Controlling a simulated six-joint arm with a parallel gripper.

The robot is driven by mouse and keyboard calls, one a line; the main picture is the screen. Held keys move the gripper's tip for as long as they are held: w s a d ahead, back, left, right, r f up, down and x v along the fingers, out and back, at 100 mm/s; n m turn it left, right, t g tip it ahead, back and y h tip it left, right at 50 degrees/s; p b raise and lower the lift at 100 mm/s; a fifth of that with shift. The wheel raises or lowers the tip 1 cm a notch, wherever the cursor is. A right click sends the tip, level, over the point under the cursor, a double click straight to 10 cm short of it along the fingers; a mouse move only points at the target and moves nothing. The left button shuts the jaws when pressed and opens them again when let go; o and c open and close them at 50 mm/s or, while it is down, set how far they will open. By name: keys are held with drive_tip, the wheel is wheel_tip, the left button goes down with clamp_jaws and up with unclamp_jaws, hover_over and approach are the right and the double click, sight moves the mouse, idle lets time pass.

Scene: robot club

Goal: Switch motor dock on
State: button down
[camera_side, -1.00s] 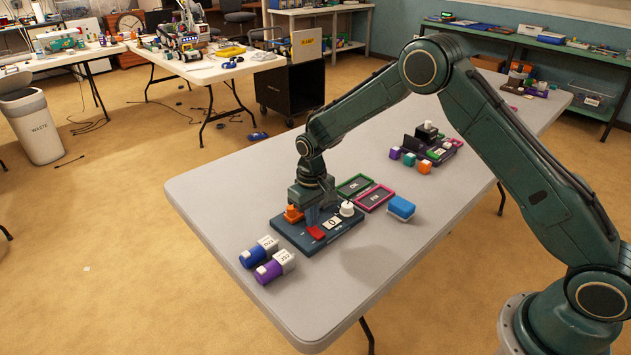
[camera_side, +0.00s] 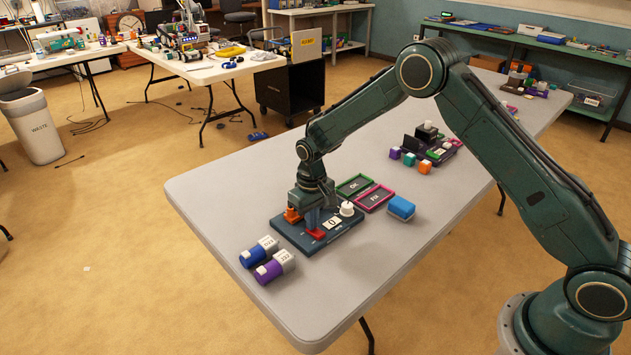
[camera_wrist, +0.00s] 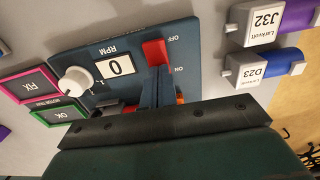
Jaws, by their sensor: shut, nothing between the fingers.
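The motor dock (camera_side: 290,234) is a dark blue panel on the grey table. It fills the upper middle of the wrist view (camera_wrist: 110,32), upside down. Its red switch (camera_wrist: 155,52) has OFF and ON printed beside it, and the red cap sits nearer OFF; I cannot tell its tilt. A white RPM display (camera_wrist: 115,67) reads 0, and a white knob (camera_wrist: 76,81) is beside it. My gripper (camera_wrist: 155,76) is shut and empty, its tips right at the switch on the ON side. In the side view my gripper (camera_side: 312,224) is low over the dock; contact is unclear.
Blue (camera_side: 258,252) and purple (camera_side: 275,267) labelled cylinders lie left of the dock. Green OK (camera_side: 355,186) and pink FIX (camera_side: 375,198) trays and a blue block (camera_side: 401,208) are to the right. The front of the table is clear.

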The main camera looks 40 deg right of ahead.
drive_tip(key=shift+r, duration=3.5)
drive_tip(key=s+d+r+t, duration=0.1)
drive_tip(key=s+r, duration=0.6)
drive_tip(key=r, duration=0.3)
drive_tip(key=s+d+r+t, duration=0.1)
drive_tip(key=s+r+t, duration=0.1)
drive_tip(key=s+r, duration=0.7)
drive_tip(key=s+d+r+t, duration=0.1)
drive_tip(key=s+r, duration=0.1)
drive_tip(key=s, duration=0.7)
drive_tip(key=s+d+r+t, duration=0.1)
drive_tip(key=s+r, duration=0.1)
drive_tip(key=s, duration=0.8)
drive_tip(key=shift+s+t, duration=0.25)
drive_tip(key=shift+t, duration=0.05)
